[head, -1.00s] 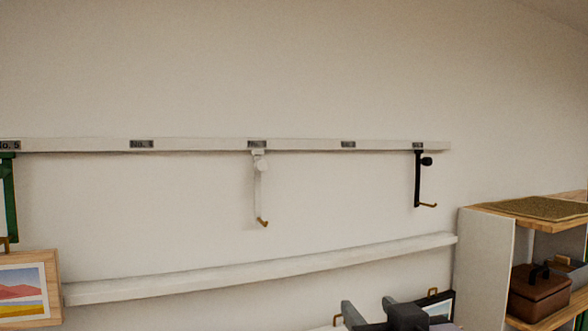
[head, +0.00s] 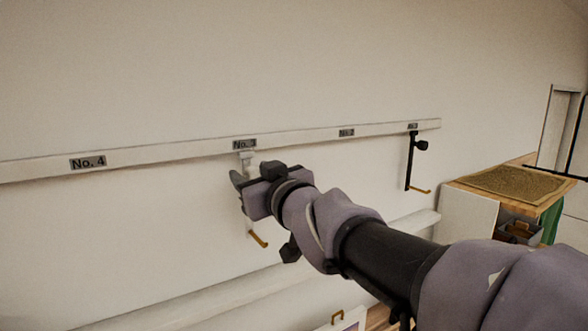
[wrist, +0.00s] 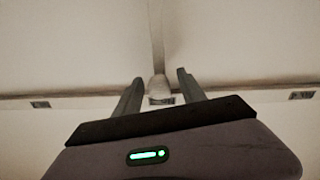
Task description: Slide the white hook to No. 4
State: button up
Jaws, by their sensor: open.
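The white hook (head: 247,158) hangs from the white wall rail (head: 190,149) under the No. 3 label (head: 244,145). Its brass tip shows below my gripper, and much of its stem is hidden by my gripper and arm. The No. 4 label (head: 88,163) is to the left along the rail, with bare rail between. My gripper (wrist: 156,84) is open at the hook; in the wrist view its two fingers stand on either side of the hook's white knob (wrist: 158,88), with gaps showing. I cannot tell whether the fingers reach far enough around it.
A black hook (head: 409,165) hangs at the rail's right end, past the No. 2 label (head: 346,132). A white ledge (head: 190,308) runs along the wall below. A wooden-topped shelf unit (head: 470,205) stands at right. The wall left of the hook is clear.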

jog(key=shift+w+a+r, duration=0.15)
jog(key=shift+w+a, duration=0.15)
jog(key=shift+w, duration=0.35)
jog(key=shift+w+a, duration=0.5)
jog(key=shift+s+d, duration=0.2)
jog(key=c, duration=0.3)
grip_shut()
